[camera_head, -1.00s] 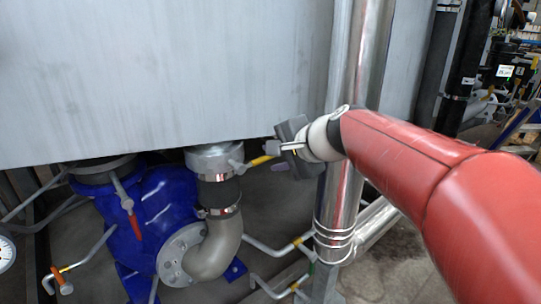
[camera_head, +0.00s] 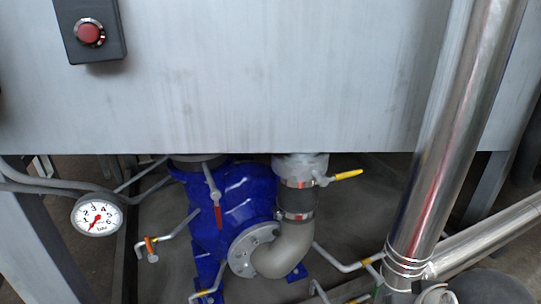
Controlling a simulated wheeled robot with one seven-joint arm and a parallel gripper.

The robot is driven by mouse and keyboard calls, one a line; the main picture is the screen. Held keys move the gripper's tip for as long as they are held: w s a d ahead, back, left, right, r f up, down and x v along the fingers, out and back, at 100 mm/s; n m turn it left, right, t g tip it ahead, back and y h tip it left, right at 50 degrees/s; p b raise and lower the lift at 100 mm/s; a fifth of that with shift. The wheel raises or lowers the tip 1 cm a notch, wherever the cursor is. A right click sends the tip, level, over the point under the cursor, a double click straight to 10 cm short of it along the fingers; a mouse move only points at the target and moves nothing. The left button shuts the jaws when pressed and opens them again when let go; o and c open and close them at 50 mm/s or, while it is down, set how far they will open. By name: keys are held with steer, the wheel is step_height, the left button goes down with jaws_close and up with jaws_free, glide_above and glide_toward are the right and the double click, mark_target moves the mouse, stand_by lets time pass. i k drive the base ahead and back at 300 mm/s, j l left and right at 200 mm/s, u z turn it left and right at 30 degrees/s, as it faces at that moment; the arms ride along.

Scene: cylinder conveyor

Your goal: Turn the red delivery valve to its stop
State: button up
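A valve with a red lever handle (camera_head: 217,214) sits in the middle of the camera view, at the upper front of the blue pump (camera_head: 245,200). Its lever hangs down, slightly tilted, from a grey stem. A smaller valve with an orange-red handle (camera_head: 150,246) is on a thin pipe left of the pump. I cannot tell from the picture which of the two is the delivery valve. My gripper is not in view. A grey rounded shape at the bottom right corner cannot be made out clearly.
A yellow-handled valve (camera_head: 347,174) is on the grey outlet fitting. A pressure gauge (camera_head: 97,218) is at left. A grey panel (camera_head: 250,80) with a red button (camera_head: 89,33) overhangs the pump. A shiny vertical pipe (camera_head: 440,150) stands at right.

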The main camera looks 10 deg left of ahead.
mark_target(215, 194)
steer(key=u, duration=1.25)
